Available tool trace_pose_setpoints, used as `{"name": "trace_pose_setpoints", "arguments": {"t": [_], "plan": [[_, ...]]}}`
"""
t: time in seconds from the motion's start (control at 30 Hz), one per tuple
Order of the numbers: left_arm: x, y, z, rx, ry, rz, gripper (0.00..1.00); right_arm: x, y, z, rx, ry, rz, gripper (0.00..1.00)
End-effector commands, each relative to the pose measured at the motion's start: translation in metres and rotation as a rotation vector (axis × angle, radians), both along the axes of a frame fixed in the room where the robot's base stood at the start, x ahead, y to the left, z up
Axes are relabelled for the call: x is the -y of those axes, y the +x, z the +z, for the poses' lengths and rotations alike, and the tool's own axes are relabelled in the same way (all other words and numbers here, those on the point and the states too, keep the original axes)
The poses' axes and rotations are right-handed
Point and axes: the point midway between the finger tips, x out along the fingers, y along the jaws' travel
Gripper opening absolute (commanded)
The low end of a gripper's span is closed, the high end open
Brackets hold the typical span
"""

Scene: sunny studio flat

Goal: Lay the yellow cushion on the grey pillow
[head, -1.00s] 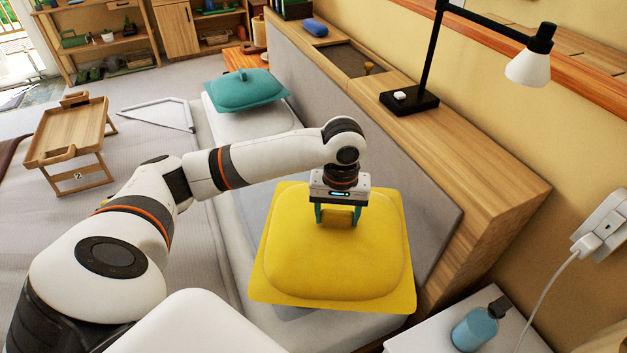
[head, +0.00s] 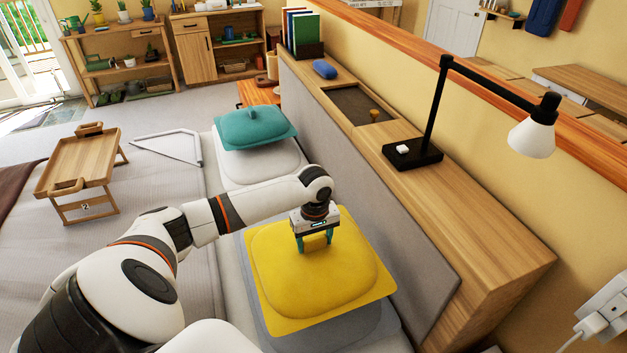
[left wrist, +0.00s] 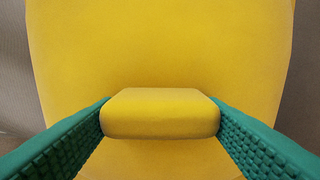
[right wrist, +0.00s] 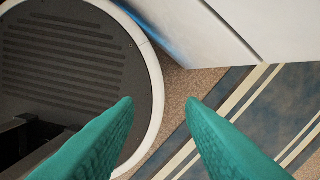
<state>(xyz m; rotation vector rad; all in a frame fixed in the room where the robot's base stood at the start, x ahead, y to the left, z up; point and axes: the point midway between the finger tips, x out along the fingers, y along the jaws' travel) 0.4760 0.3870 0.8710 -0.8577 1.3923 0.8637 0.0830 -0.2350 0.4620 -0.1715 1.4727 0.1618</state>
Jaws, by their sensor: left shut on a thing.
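The yellow cushion (head: 315,283) is square and puffy, seen near the middle of the head view. My left gripper (head: 317,243) is above it, its green fingers shut on the cushion's raised yellow grip block, which shows clearly in the left wrist view (left wrist: 160,113). The grey pillow (head: 372,332) lies under the cushion, its grey edge showing along the front and right. I cannot tell whether the cushion touches it. My right gripper (right wrist: 160,115) is open and empty, with floor and my own base behind it.
A teal cushion (head: 256,125) lies on a white pillow (head: 255,165) farther along the bed. A wooden headboard shelf (head: 460,220) with a black lamp (head: 413,153) runs along the right. A wooden bed tray (head: 82,160) stands at the left.

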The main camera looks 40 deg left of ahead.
Motion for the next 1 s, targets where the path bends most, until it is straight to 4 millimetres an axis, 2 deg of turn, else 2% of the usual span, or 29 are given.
{"name": "trace_pose_setpoints", "arguments": {"t": [0.17, 0.4, 0.77, 0.8, 0.9, 1.0], "plan": [[0.0, 0.001, -0.012, 0.001, -0.002, 0.001, 0.0, -0.002, -0.001, 0.001, -0.002, 0.003, -0.001, 0.36], [0.0, 0.0, -0.042, 0.001, 0.0, -0.001, 0.0, -0.002, -0.001, 0.002, -0.002, 0.003, -0.001, 0.36], [0.0, 0.001, -0.047, 0.003, 0.0, -0.001, 0.0, -0.002, -0.001, 0.003, -0.001, 0.002, -0.001, 0.36], [0.0, 0.0, -0.048, 0.001, 0.0, -0.001, 0.67, -0.001, -0.001, 0.003, -0.001, 0.002, -0.001, 0.36], [0.0, 0.0, -0.048, 0.001, 0.0, -0.001, 0.83, -0.001, -0.001, 0.003, -0.001, 0.001, 0.0, 0.36], [0.0, 0.0, -0.047, 0.001, 0.0, -0.001, 0.85, 0.0, -0.001, 0.003, -0.001, 0.0, 0.0, 0.36]]}}
